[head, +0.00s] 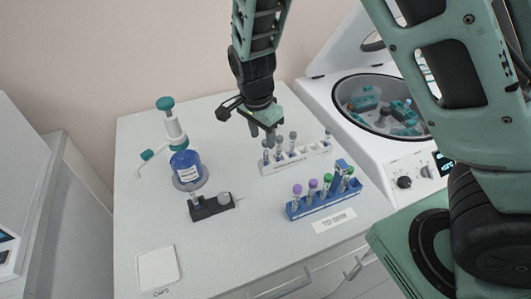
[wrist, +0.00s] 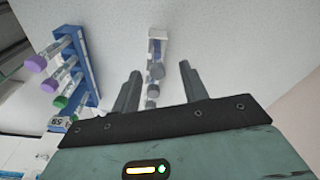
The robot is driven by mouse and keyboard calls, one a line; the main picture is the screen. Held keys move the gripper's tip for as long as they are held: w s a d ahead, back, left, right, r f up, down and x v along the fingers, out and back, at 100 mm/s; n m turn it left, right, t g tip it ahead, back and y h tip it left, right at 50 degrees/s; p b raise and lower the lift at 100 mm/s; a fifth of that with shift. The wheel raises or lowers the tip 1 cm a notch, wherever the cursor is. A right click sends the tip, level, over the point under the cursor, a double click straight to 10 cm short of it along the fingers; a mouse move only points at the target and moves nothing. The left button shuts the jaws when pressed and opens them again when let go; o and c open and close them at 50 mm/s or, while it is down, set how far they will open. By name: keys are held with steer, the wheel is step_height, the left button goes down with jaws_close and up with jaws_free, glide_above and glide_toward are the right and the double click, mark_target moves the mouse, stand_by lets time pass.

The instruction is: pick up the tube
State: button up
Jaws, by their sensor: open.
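Several tubes with grey caps (head: 293,136) stand in a white rack (head: 310,154) near the middle of the table. In the wrist view a row of these grey-capped tubes (wrist: 156,70) shows between my fingers. My gripper (head: 263,136) is open and points down at the left end of the white rack. It also shows in the wrist view (wrist: 159,76), with nothing clearly held. Other tubes, with purple caps (head: 297,189) and green caps (head: 328,178), stand in a blue rack (head: 318,204) in front. My fingers partly hide the leftmost grey-capped tubes in the head view.
A centrifuge (head: 372,132) with its lid up stands right of the table, with teal parts inside. A blue bottle with a dispenser (head: 186,168) and a small black device (head: 212,207) stand at left. A white pad (head: 158,269) lies front left. The front middle is clear.

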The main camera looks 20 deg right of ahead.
mark_target(266, 149)
steer(key=shift+d+f+p, duration=0.2)
steer(key=shift+f+p, duration=0.1)
steer(key=shift+f, duration=0.7)
steer(key=shift+d+f+p, duration=0.15)
steer(key=shift+f+p, duration=0.1)
steer(key=shift+f, duration=0.75)
steer(key=shift+d+f+p, duration=0.2)
steer(key=shift+f+p, duration=0.1)
steer(key=shift+f, duration=0.7)
steer(key=c, duration=0.8)
